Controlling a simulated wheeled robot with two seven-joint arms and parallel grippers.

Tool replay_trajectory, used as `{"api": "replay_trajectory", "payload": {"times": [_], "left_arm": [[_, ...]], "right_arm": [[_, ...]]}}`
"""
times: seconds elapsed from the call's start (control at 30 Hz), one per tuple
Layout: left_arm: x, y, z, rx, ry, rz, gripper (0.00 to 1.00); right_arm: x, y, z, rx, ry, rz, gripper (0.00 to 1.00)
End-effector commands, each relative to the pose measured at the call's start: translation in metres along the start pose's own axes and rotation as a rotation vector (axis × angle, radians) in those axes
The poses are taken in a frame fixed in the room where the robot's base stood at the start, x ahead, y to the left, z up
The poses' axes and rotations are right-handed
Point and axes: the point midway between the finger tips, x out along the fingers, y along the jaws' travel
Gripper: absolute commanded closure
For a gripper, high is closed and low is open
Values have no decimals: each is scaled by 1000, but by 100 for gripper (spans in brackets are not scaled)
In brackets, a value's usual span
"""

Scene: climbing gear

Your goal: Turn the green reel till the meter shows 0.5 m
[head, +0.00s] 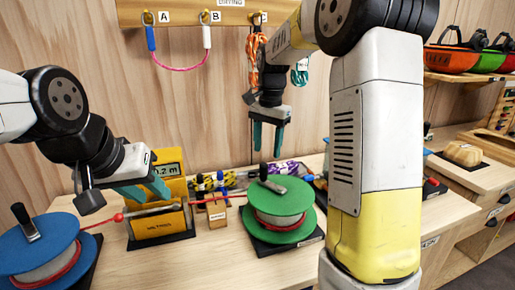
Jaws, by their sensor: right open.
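The green reel (300,224) lies on a dark base on the bench, with a dark crank handle (264,172) standing on its top. The yellow meter (162,226) stands left of it, and its display (167,170) reads 0.2 m. A blue reel (36,252) with its own handle stands at the far left; a red cord (104,221) runs from it towards the meter. My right gripper (267,137) is open and empty, pointing down above the green reel's handle. My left gripper (150,192) is in front of the meter's upper part; whether its jaws are shut is unclear.
A small wooden block (217,212) stands between meter and green reel. Coiled ropes (285,170) lie behind. Slings hang on a wooden rail (190,14) above. My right arm hides the bench right of the green reel. The front of the bench is clear.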

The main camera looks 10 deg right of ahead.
Motion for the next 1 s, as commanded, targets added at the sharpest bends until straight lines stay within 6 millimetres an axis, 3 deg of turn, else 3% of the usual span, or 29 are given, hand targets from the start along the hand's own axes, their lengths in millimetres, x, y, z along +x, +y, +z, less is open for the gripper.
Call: {"api": "replay_trajectory", "payload": {"times": [0.2,0.37,0.7,1.0], "left_arm": [[0,0,0,0,0,0,64],[0,0,0,0,0,0,64],[0,0,0,0,0,0,64],[0,0,0,0,0,0,64]], "right_arm": [[18,-16,-11,67,-4,53,51],[33,-16,-11,73,-7,60,51],[82,-13,-11,72,-6,58,51],[96,-12,-11,71,-4,56,51]]}}
